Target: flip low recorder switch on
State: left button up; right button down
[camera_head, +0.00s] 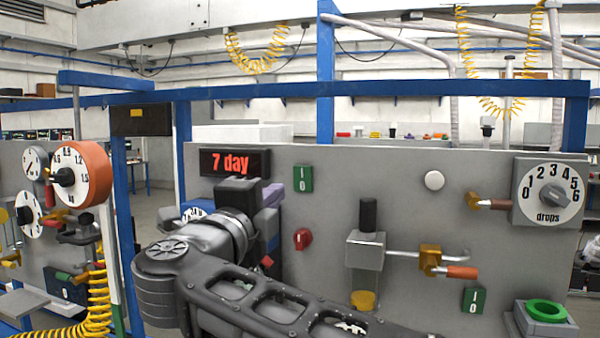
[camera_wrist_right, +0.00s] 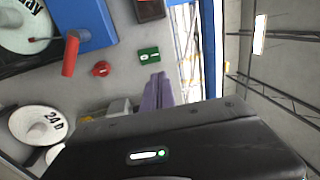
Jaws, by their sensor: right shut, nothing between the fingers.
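A second green I/O switch (camera_head: 474,301) is low on the right. Which one is the recorder switch is unclear. A blue box (camera_wrist_right: 88,22) with a white dial shows in the wrist view. My left gripper is out of view.
A red knob (camera_head: 303,239) is below the upper green switch. A brass-handled valve (camera_head: 430,259), a drops dial (camera_head: 548,193) and a green ring (camera_head: 546,311) are further right. My right arm hides the panel's lower left.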

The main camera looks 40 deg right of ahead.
jog(key=b, duration=0.2)
send_near(305, 167)
jog(key=x, duration=0.5)
jog(key=shift+w+d+r, duration=0.15)
jog(key=shift+w+d, duration=0.05)
jog(key=shift+d, duration=0.05)
jog(key=shift+w+d, duration=0.3)
jog(key=shift+d, duration=0.25)
jog(key=r+p, duration=0.1)
jog(key=p, duration=0.1)
jog(key=shift+w+d+r+p, duration=0.1)
jog(key=shift+w+d+p, duration=0.05)
jog(key=shift+p, duration=0.15)
jog(key=shift+f+y+b, duration=0.3)
jog(key=shift+f+b, duration=0.05)
jog(key=shift+f, duration=0.15)
